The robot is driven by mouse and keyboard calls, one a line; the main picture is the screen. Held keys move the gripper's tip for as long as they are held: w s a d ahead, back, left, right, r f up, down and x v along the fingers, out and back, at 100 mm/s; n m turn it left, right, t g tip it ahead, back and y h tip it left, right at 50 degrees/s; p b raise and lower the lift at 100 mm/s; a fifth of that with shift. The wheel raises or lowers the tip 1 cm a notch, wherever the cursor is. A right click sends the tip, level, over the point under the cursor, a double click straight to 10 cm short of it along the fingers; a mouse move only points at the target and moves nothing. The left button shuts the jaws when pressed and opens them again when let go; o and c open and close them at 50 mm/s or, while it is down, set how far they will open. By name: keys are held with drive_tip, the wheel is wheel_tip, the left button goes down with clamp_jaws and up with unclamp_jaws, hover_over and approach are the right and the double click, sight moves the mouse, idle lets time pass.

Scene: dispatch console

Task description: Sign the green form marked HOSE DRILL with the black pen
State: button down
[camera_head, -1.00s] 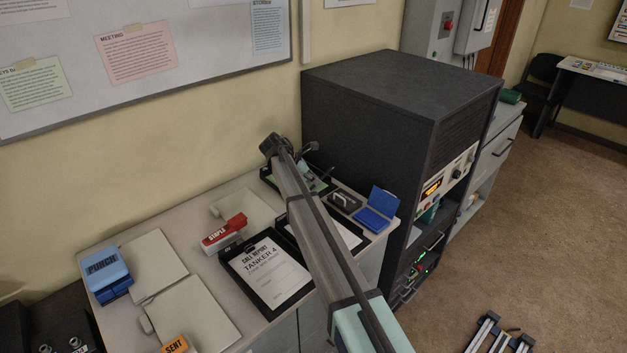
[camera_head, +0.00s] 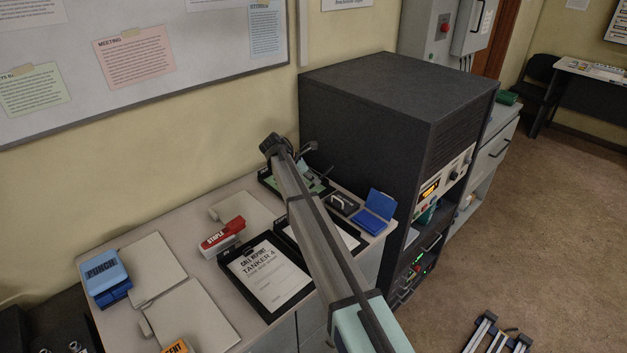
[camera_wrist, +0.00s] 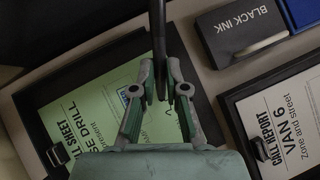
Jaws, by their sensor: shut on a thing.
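The green form (camera_wrist: 90,118) lies in a black tray (camera_wrist: 30,108) in the wrist view; its visible heading reads "...SE DRILL". In the head view the form (camera_head: 284,186) is mostly hidden behind my arm. My gripper (camera_wrist: 160,92) is shut on the black pen (camera_wrist: 157,30), a dark rod between its fingertips, over the form. The pen's far end runs out of the top of the wrist view. Whether its tip touches the paper cannot be told. Part of a blue-edged box on the form shows beside the fingers.
A BLACK INK box (camera_wrist: 240,30) and a VAN 6 call report (camera_wrist: 290,120) in its tray lie right of the form. The blue ink pad (camera_head: 375,212), TANKER 4 report (camera_head: 268,275), red stapler (camera_head: 222,236) and blue punch (camera_head: 106,272) share the counter. A black cabinet (camera_head: 380,110) stands close by.

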drive_tip(key=shift+r+p, duration=1.7)
drive_tip(key=shift+r, duration=1.45)
drive_tip(key=shift+f, duration=0.1)
